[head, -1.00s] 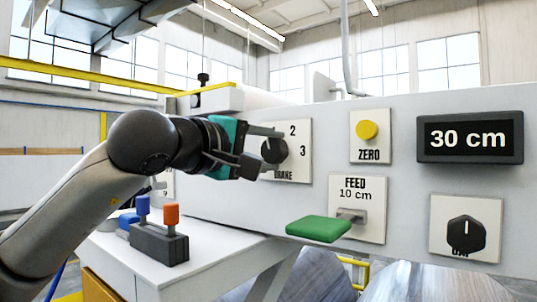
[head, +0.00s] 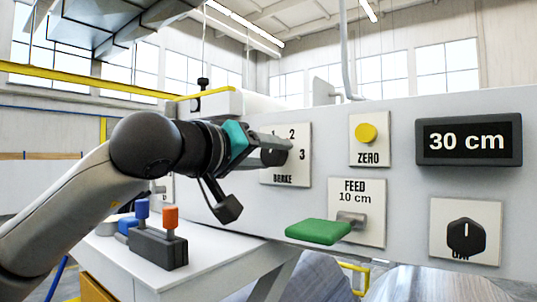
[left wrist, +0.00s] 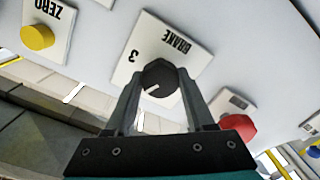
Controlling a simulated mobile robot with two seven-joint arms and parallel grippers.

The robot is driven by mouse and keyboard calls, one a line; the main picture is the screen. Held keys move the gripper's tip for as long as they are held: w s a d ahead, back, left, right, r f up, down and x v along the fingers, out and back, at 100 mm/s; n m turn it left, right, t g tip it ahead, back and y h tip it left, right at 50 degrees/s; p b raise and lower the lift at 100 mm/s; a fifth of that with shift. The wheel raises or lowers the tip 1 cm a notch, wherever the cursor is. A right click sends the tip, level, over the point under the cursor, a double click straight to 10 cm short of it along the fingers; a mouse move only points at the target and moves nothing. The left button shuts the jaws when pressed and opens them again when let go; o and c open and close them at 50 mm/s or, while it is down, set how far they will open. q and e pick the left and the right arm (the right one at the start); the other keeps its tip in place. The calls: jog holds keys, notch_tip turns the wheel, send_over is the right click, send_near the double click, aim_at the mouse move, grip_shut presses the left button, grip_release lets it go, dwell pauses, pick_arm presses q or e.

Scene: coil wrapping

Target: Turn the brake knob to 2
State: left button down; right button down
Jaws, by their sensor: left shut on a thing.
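The brake knob (left wrist: 160,78) is dark with a white pointer line, on a pale plate (head: 302,176) marked 1, 2, 3 and BRAKE. My left gripper (head: 276,150) reaches it from the left and hides most of the knob in the head view. In the left wrist view the two fingers (left wrist: 161,82) are on either side of the knob, shut on it. There the pointer points left and slightly down, with the 3 at its upper left. The 2 (head: 292,132) shows only in the head view. My right gripper is not in view.
Right of the plate are a yellow ZERO button (head: 366,133), a display (head: 469,140) reading 30 cm, a green FEED lever (head: 318,231) and a black dial (head: 466,236). A red button (left wrist: 238,128) lies near the right finger. Blue and orange handles (head: 170,218) stand below my arm.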

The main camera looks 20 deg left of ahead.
pick_arm(q)
jog(key=shift+f+m, duration=0.15)
jog(key=shift+m, duration=0.15)
jog(key=shift+c, duration=1.3)
grip_release()
jog(key=b+v, duration=0.2)
jog(key=v, duration=1.3)
jog(key=shift+s, duration=0.1)
